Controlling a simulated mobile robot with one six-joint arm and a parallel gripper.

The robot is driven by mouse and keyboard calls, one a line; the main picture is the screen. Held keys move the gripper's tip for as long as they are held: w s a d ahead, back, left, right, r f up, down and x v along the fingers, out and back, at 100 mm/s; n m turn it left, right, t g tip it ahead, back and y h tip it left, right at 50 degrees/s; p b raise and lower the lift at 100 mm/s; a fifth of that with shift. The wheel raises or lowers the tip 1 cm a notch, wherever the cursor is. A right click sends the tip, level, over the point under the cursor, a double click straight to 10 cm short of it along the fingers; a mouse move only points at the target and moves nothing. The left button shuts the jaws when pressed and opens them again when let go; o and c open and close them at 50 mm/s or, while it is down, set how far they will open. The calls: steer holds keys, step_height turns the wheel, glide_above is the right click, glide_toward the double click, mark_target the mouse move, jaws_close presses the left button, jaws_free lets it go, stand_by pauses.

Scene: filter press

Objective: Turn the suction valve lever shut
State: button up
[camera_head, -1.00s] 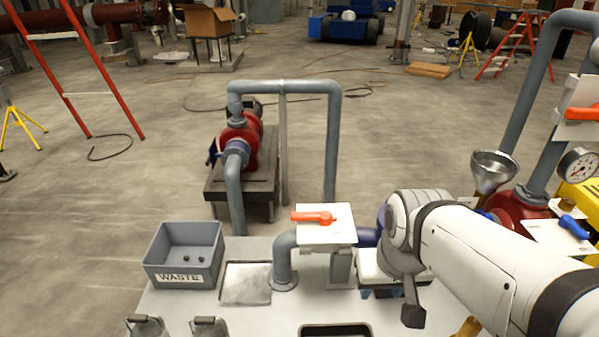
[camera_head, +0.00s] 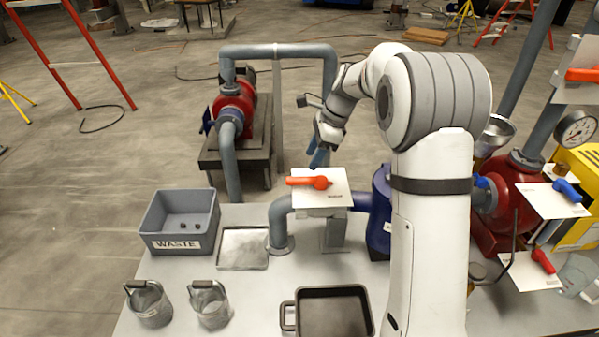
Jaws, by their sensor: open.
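An orange-red lever (camera_head: 308,182) lies on a white plate (camera_head: 331,197) over the pipework at the middle of the bench, its handle pointing left. The plate's small label is too small to read, so I cannot confirm it is the suction valve. My gripper (camera_head: 318,158) is just above and behind the plate's far edge, pointing down with blue fingertips, apart from the lever as far as I can see. It is open with nothing visible in it. Other levers are on the right: a blue one (camera_head: 567,190), a red one (camera_head: 543,260) and an orange one (camera_head: 582,74).
A grey waste bin (camera_head: 163,243), a metal tray (camera_head: 243,262), two metal jugs (camera_head: 150,304) and a black pan (camera_head: 332,312) are on the bench. Grey pipes (camera_head: 277,51) rise behind the plate. A blue vessel (camera_head: 379,232) and gauge (camera_head: 576,130) stand to the right.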

mark_target(299, 178)
steer(key=shift+w+a+f+m, duration=0.35)
steer(key=shift+w+f, duration=0.2)
steer(key=shift+f, duration=0.1)
steer(key=x, duration=0.7)
steer(key=shift+f, duration=0.1)
jaws_close()
